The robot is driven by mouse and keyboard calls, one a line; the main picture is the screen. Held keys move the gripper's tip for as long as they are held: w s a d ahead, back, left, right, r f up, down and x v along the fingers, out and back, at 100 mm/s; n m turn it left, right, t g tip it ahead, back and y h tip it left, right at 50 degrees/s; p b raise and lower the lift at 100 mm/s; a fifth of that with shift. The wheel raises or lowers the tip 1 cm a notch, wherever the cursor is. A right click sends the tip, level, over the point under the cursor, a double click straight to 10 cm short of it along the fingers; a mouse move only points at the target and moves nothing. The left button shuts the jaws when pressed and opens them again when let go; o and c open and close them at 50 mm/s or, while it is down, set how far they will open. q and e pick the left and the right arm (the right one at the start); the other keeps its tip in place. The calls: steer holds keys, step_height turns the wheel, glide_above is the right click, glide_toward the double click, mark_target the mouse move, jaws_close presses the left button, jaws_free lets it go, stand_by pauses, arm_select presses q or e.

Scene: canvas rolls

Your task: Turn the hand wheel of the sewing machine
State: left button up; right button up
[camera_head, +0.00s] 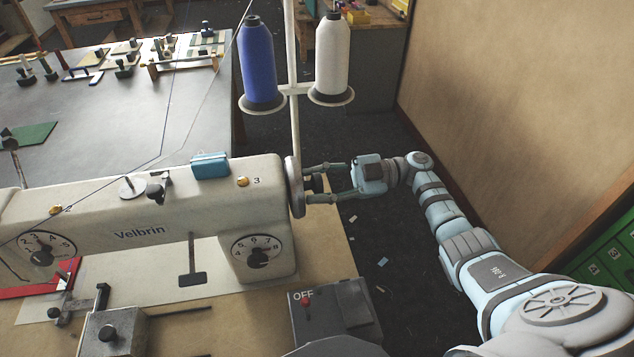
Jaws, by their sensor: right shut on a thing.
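The cream sewing machine (145,228), marked Velbrin, stands at the left of the head view. Its grey hand wheel (294,187) sits on the right end of the machine head, seen nearly edge-on. My right gripper (312,184) reaches in from the right, and its fingers are at the hand wheel's outer face. It is shut on the hand wheel's side; the exact contact is partly hidden by the fingers. My left gripper is not in the view.
A blue thread cone (258,62) and a white thread cone (331,58) stand on a stand behind the wheel. A switch box (336,316) marked OFF is in front. A tan partition (510,110) stands at the right. A grey table (110,115) with tools is behind.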

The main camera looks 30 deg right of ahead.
steer(key=o, duration=1.1)
steer(key=shift+o, duration=0.2)
steer(key=v, duration=0.7)
steer(key=shift+d, duration=0.3)
steer(key=shift+o, duration=0.2)
